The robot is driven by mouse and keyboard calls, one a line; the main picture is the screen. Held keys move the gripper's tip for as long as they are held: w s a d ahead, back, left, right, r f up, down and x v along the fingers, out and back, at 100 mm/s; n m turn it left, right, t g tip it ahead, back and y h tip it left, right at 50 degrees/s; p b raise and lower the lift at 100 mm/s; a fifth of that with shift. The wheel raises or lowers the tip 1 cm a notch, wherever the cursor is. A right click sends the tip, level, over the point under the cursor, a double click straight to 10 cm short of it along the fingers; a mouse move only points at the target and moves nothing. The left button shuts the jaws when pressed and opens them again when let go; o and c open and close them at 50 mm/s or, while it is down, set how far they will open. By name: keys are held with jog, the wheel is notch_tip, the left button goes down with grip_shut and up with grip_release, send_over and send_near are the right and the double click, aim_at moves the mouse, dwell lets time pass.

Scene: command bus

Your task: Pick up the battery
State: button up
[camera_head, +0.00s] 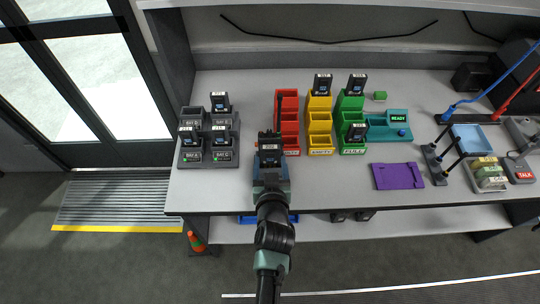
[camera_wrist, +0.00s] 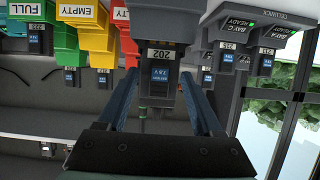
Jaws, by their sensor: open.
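A dark battery labelled 202 (camera_wrist: 162,75) stands out in the middle of the wrist view, its label facing the camera. My gripper (camera_wrist: 160,92) is open, with one blue finger on each side of the battery. Whether either finger touches it I cannot tell. In the head view my gripper (camera_head: 270,158) is over the front part of the table, just left of the red bin's front end. A dark battery top with a white label (camera_head: 268,147) shows at its tip. What it rests on is hidden by my arm.
Left is a charging dock (camera_head: 208,157) with several batteries. To the right are a red bin (camera_head: 290,125), a yellow bin (camera_head: 320,128) and a green bin (camera_head: 350,105), the last two holding batteries.

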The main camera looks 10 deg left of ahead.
grip_shut()
jog(key=shift+r, duration=0.1)
dwell(0.3)
notch_tip(320, 180, up, 28)
dwell(0.8)
